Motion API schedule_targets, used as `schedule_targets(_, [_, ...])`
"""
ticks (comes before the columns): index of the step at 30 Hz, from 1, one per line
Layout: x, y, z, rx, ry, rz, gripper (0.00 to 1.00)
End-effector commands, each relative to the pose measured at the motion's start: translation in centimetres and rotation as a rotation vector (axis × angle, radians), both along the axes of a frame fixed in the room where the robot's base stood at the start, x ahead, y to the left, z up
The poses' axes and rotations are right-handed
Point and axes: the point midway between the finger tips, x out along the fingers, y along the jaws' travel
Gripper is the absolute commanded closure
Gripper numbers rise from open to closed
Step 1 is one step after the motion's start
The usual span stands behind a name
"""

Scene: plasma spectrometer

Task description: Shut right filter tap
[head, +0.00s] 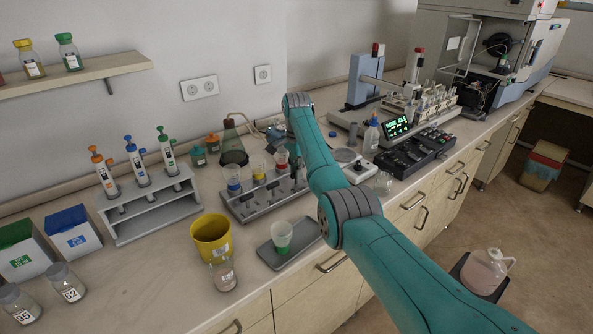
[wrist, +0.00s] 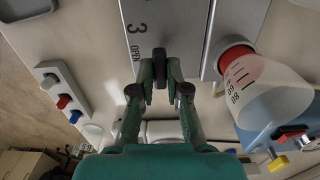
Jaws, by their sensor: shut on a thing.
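The grey filter manifold (head: 262,203) stands mid-bench with blue, yellow and red-collared funnels. The right filter, with the red collar (head: 282,157), is next to my arm. In the wrist view its translucent funnel (wrist: 270,100) is to the right, and the manifold face (wrist: 178,22) reads "3" and "OPEN". My gripper (wrist: 160,72) is shut on the dark right filter tap (wrist: 159,54), at the manifold's edge just beside that label. In the head view my arm hides the tap and the fingers.
A grey tray (head: 300,237) with a green-marked cup (head: 281,236) lies in front of the manifold. A yellow bucket (head: 211,240) and a glass jar (head: 224,274) stand to its left. A conical flask (head: 233,147) is behind. A balance (head: 346,156) is right of my arm.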

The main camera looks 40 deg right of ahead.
Motion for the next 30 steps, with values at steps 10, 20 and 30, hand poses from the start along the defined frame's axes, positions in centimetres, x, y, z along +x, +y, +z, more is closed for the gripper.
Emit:
schedule_targets(10, [0.0, 0.0, 0.1, 0.000, -0.002, -0.004, 1.00])
schedule_targets(20, [0.0, 0.0, 0.0, 0.000, -0.001, -0.003, 0.60])
schedule_targets(30, [0.1, 0.0, 2.7, -0.002, -0.004, -0.003, 0.60])
